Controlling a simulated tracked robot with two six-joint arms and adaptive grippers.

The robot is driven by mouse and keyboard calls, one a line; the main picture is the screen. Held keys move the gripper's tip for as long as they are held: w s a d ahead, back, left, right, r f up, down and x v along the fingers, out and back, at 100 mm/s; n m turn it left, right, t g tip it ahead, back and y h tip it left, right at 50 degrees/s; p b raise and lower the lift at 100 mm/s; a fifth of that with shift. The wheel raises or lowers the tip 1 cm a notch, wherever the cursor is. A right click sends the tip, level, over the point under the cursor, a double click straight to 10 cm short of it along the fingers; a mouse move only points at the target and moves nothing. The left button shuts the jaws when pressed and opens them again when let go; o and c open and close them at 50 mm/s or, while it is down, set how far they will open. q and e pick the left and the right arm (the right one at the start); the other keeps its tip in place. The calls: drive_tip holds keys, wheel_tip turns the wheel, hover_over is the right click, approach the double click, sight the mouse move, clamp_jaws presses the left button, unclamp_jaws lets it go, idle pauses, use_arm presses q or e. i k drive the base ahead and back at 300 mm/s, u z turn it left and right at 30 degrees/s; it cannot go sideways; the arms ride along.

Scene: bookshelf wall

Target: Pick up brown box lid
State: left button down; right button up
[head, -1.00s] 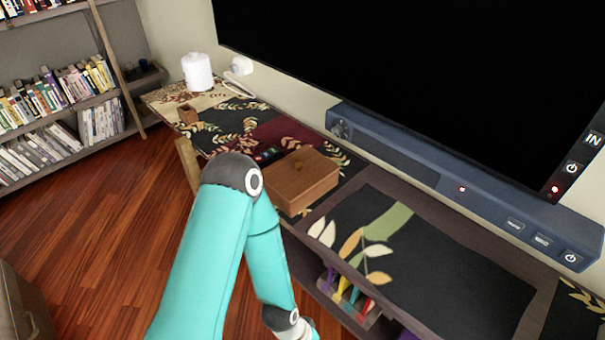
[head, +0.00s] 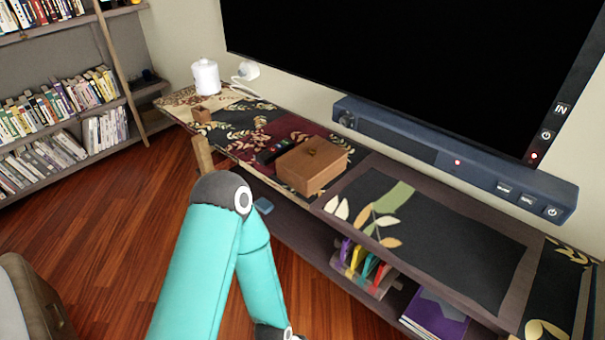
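The brown box lid (head: 322,155) sits on top of the brown wooden box (head: 306,184), with a small knob near its middle. The box stands on the patterned top of the long low cabinet, near its front edge, and the lid looks closed. One of my teal arms rises from the bottom edge in front of the cabinet, bends at a dark elbow and runs back down out of the frame. Its gripper is below the picture and hidden. My other gripper is not in the picture either.
A dark remote (head: 277,152) lies left of the box. A blue soundbar (head: 410,145) lines the wall below the large screen. The shelf below holds colorful folders (head: 361,264) and a purple book (head: 436,316).

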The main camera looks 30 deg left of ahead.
sight(308, 160)
drive_tip(key=k, duration=0.65)
drive_tip(key=u, duration=0.55)
drive_tip(key=i, duration=0.95)
drive_tip(key=u, duration=0.8)
drive_tip(key=i, duration=1.05)
drive_tip(key=z, duration=0.05)
